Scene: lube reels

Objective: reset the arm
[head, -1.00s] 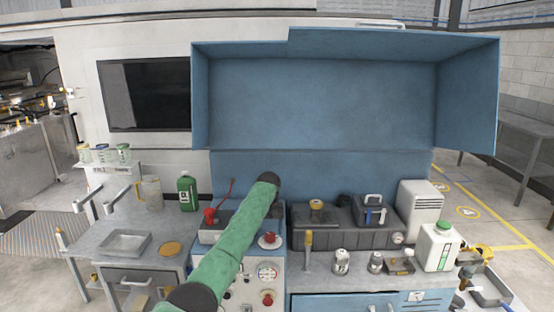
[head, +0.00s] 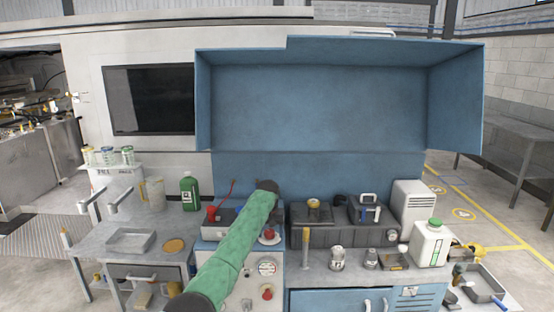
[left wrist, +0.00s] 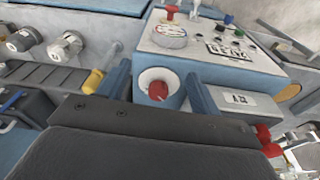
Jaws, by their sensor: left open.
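My left arm (head: 235,250) comes in from the bottom of the head view and reaches up over the control box; its gripper is hidden behind the arm there. In the left wrist view the left gripper (left wrist: 157,82) is open, its two blue fingers apart with nothing held between them. A red knob on a round white base (left wrist: 158,90) shows between and beyond the fingers; whether they touch it cannot be told. A red knob on a white disc also shows in the head view (head: 269,235), just right of the arm. My right gripper is in neither view.
The control box (head: 267,285) carries a gauge and knobs. To its left stands a grey table with a metal tray (head: 130,240) and a green bottle (head: 190,193). To its right, a blue bench holds fittings and a white jug (head: 430,243). A blue hood (head: 330,105) hangs above.

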